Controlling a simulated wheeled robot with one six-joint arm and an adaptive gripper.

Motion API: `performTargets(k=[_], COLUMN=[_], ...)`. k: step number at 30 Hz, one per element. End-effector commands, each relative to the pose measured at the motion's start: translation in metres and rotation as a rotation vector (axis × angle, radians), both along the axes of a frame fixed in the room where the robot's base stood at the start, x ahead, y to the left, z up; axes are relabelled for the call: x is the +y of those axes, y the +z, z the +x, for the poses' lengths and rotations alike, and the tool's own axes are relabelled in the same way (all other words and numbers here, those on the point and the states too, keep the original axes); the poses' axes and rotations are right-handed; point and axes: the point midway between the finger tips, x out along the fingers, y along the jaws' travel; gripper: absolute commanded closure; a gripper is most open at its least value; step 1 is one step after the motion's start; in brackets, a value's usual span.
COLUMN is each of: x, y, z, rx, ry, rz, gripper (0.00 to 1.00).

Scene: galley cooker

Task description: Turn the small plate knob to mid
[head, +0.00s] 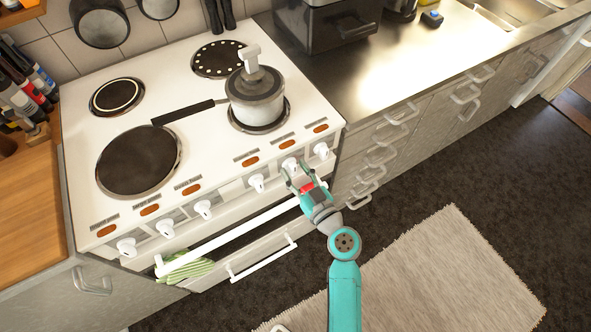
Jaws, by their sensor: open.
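The white cooker (215,125) has a row of white knobs along its sloping front panel. My gripper (297,172) is open at the right part of this row. Its fingers are at the second knob from the right (290,164) and partly cover its lower side. I cannot tell whether they touch it. The rightmost knob (321,150) is just right of the gripper, and another knob (257,183) is to its left. A small dark plate with a pale ring (118,97) is at the back left. The knob labels are too small to read.
A lidded pot (257,104) stands on the front right plate, its dark handle pointing left. A large dark plate (139,161) is at front left. The white oven rail (230,237) runs below the knobs, with a green striped towel (187,268) at its left end.

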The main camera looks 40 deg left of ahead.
Motion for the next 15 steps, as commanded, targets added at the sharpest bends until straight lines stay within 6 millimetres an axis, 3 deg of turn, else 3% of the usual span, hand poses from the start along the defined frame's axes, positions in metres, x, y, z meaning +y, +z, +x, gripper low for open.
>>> performTargets(k=[10,15], x=[0.0034,0.0032], y=[0.0002,0.0002], z=[0.0013,0.0012], rx=[0.000,0.000], ry=[0.000,0.000], rz=[0.000,0.000], gripper=[0.53,0.96])
